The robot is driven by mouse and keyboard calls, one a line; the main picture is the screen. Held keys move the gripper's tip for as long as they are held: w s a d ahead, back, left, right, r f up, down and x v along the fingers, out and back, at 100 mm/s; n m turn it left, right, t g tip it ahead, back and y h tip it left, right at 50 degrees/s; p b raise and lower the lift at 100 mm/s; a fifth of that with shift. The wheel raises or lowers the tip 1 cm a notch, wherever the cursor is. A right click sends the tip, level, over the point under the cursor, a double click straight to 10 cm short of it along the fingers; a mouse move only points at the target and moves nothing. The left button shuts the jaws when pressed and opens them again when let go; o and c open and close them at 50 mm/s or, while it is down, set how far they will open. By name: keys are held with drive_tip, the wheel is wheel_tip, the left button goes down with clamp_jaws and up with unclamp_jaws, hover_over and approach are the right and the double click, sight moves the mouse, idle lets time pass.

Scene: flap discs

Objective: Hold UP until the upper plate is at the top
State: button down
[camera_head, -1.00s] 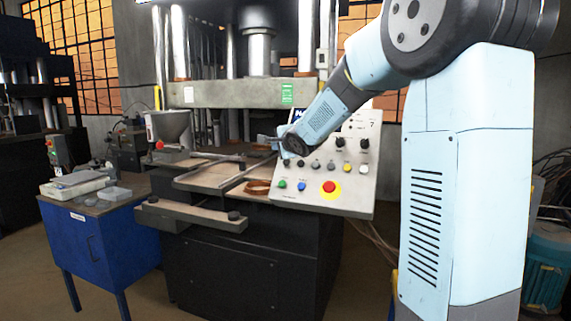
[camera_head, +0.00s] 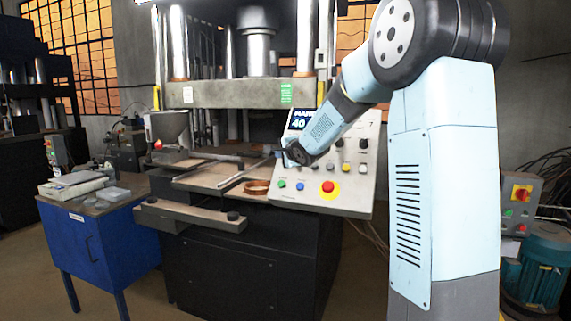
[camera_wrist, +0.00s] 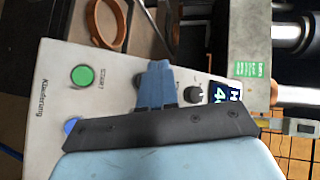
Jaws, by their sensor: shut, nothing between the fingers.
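The upper plate (camera_head: 235,95) is a thick grey beam across the press columns, well above the lower table; part of it also shows in the wrist view (camera_wrist: 252,25). The control panel (camera_head: 345,185) stands at the press's right front, with a green button (camera_head: 282,184), a blue button (camera_head: 300,187) and a red button on yellow (camera_head: 328,187). My gripper (camera_wrist: 155,68) is shut and empty, its blue fingers over the panel's upper left part. Contact with a button cannot be told. I cannot make out an UP label; the gripper hides part of the panel.
A copper-coloured ring (camera_head: 256,187) lies on the press table beside the panel. A blue cabinet (camera_head: 100,245) with a scale is further left. A grey switch box (camera_head: 520,205) is at the far right.

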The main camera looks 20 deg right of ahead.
drive_tip(key=shift+w+d+f, duration=0.8)
drive_tip(key=shift+w+f, duration=0.2)
drive_tip(key=shift+f, duration=0.05)
